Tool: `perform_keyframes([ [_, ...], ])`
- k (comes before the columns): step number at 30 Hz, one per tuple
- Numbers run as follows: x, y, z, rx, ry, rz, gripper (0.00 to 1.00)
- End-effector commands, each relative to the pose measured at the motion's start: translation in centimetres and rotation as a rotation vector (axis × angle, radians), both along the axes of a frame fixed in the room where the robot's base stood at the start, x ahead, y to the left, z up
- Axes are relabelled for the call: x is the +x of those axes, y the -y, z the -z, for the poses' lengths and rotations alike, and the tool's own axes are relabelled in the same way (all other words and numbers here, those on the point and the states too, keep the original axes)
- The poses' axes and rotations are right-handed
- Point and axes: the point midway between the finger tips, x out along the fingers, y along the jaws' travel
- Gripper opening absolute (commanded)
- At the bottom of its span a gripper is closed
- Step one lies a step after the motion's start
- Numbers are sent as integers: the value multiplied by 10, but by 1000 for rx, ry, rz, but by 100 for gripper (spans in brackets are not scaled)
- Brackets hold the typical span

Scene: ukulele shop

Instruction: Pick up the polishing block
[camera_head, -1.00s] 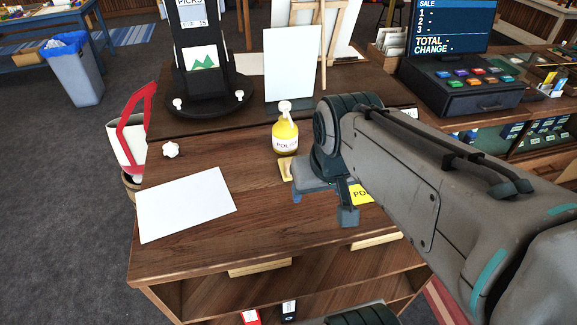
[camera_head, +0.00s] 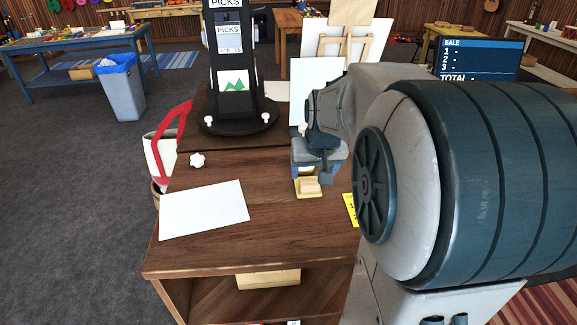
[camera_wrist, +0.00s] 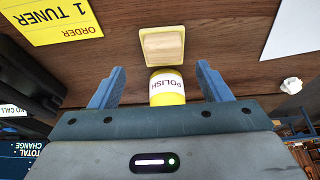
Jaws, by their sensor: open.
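The polishing block (camera_head: 309,186) is a small pale wooden block on a shallow yellow tray (camera_head: 299,194) on the brown wooden counter. It also shows in the wrist view (camera_wrist: 163,46), past my fingertips at the top middle. A yellow polish bottle (camera_wrist: 167,88) with a white label appears between my two blue-grey fingers in the wrist view. In the head view my gripper mostly hides the bottle. My gripper (camera_head: 313,171) is open above the counter, just behind the block in the head view. It also shows in the wrist view (camera_wrist: 160,70). Nothing appears gripped.
A white sheet (camera_head: 204,209) and a white crumpled lump (camera_head: 197,160) lie left on the counter. A black picks stand (camera_head: 238,118) and a blank white card (camera_head: 300,88) stand behind. A yellow order card (camera_wrist: 52,17) lies beside the block. My arm hides the counter's right side.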

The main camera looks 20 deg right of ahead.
Motion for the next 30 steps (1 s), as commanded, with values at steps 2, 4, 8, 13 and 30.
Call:
perform_keyframes([
  [2,3,0,7,1,-3,-1,71],
  [4,4,0,11,0,-1,-2,71],
  [8,8,0,16,0,-2,-3,71],
  [13,20,1,32,1,-4,-4,71],
  [30,30,4,58,-1,1,-4,57],
])
